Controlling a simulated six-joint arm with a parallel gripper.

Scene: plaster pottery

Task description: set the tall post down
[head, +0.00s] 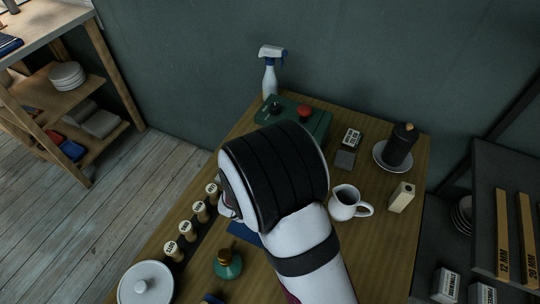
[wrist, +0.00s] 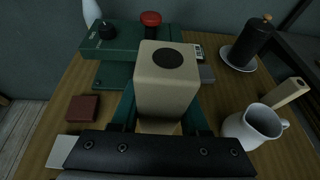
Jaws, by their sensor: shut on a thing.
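The tall post (wrist: 166,85) is a cream square block with a black round spot on its top. In the wrist view it stands upright between the two teal fingers of my gripper (wrist: 163,112), which is shut on it. Its foot is largely hidden, so I cannot tell whether it touches the table. In the head view my own arm hides the gripper and the held post. Wooden table top (head: 385,228) lies around it.
A green box with a red button (head: 305,110) stands behind. A white jug (head: 345,203), a cream block (head: 401,197) and a dark mill on a saucer (head: 400,145) stand right. A dark red block (wrist: 81,108) lies left. Several labelled stoppers (head: 187,231) line the left edge.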

